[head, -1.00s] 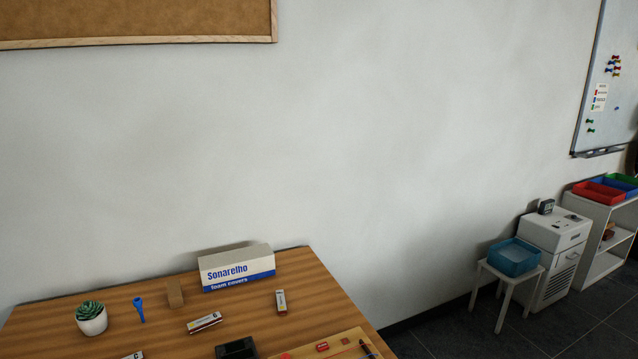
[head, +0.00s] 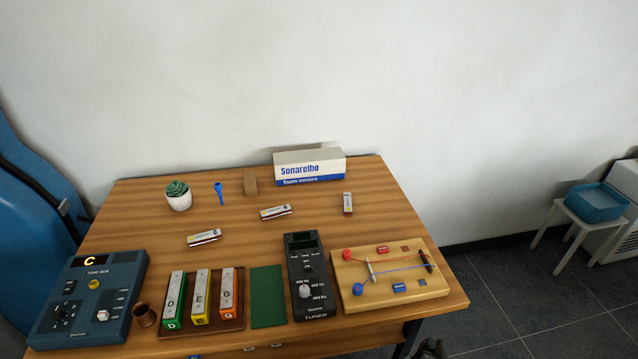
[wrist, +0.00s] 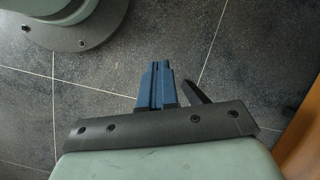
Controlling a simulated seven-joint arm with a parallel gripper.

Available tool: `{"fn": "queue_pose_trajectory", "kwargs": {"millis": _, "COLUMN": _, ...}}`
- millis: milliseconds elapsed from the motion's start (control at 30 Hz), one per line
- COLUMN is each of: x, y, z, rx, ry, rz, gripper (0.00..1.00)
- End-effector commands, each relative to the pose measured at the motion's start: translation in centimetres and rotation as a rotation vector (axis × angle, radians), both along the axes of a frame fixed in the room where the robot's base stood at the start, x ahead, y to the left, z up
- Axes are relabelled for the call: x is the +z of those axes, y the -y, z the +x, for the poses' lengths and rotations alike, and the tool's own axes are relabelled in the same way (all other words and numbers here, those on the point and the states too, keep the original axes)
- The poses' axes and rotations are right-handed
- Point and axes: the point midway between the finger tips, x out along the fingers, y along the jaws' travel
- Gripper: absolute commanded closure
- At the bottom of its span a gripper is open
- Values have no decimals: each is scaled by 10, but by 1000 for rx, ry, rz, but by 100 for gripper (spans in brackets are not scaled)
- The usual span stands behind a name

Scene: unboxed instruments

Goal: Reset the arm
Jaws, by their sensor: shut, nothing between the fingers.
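My gripper (wrist: 157,68) shows only in the wrist view. Its blue fingers are together, with nothing between them. It hangs over dark floor tiles (wrist: 90,115), clear of any object. No part of my arm shows over the table in the head view.
A wooden table (head: 120,235) holds a tone box (head: 88,300), several lettered bars on a tray (head: 240,318), a tuner (head: 307,275), a string board (head: 350,300), a plant (head: 178,196) and a white-blue box (head: 309,167). A brown edge (wrist: 302,140) is right of my gripper. A blue bin (head: 597,202) stands right.

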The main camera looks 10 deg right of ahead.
Motion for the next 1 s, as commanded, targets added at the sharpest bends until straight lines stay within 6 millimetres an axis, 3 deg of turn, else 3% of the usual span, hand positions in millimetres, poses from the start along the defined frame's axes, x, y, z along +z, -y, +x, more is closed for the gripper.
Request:
{"fn": "queue_pose_trajectory", "kwargs": {"millis": 33, "x": 2, "y": -20, "z": -10, "rx": 44, "ry": -39, "rz": 23, "gripper": 100}}
{"fn": "queue_pose_trajectory", "kwargs": {"millis": 100, "x": 4, "y": -41, "z": -20, "rx": 107, "ry": -78, "rz": 42, "gripper": 100}}
{"fn": "queue_pose_trajectory", "kwargs": {"millis": 400, "x": 14, "y": -100, "z": -52, "rx": 435, "ry": -152, "rz": 55, "gripper": 100}}
{"fn": "queue_pose_trajectory", "kwargs": {"millis": 700, "x": 26, "y": -140, "z": -85, "rx": 780, "ry": -202, "rz": 50, "gripper": 100}}
{"fn": "queue_pose_trajectory", "kwargs": {"millis": 1000, "x": 37, "y": -161, "z": -113, "rx": 1057, "ry": -248, "rz": 49, "gripper": 100}}
